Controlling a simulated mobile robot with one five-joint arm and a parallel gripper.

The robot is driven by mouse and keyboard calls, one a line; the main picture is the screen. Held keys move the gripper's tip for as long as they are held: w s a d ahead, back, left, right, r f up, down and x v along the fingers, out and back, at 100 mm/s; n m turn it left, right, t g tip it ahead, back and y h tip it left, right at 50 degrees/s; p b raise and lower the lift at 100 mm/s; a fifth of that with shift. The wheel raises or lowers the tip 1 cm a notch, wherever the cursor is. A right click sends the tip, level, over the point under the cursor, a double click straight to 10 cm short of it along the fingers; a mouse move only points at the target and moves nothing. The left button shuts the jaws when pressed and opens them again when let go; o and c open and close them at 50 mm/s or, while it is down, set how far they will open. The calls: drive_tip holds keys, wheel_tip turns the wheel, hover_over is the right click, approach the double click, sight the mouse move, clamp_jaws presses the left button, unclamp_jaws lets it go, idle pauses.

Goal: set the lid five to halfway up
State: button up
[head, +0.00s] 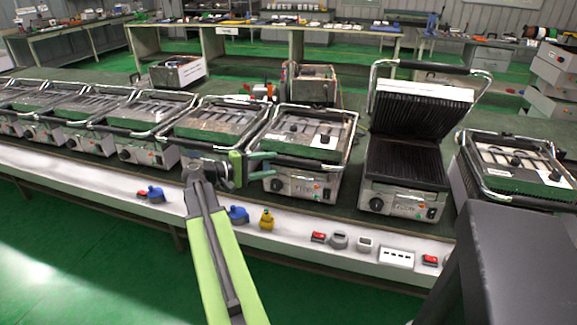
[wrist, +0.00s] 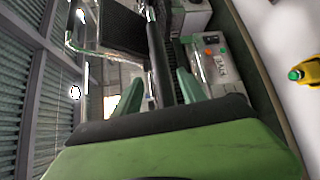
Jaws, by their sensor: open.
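A row of contact grills stands on the long bench; no numbers are readable, so I cannot tell which lid is five. My gripper (head: 266,165) is open at the left front of a grill with a closed lid (head: 303,128). Its black handle bar (head: 305,163) runs along the front. In the wrist view, a black bar (wrist: 157,50) lies between the open fingers of my gripper (wrist: 160,92); contact is not clear. The grill to the right has its lid (head: 420,108) raised, showing dark ribbed plates. The grill left of my gripper has a closed lid (head: 213,122).
Another closed grill (head: 515,165) stands at the right, partly behind a dark part of mine. Switches and a yellow button (head: 266,219) line the white front ledge (head: 290,245). Two units stand behind the row. Green floor is free in front.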

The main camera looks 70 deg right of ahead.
sight(284, 162)
drive_tip(key=x, duration=0.8)
drive_tip(key=shift+b, duration=0.4)
drive_tip(key=shift+c, duration=0.3)
clamp_jaws()
idle(0.4)
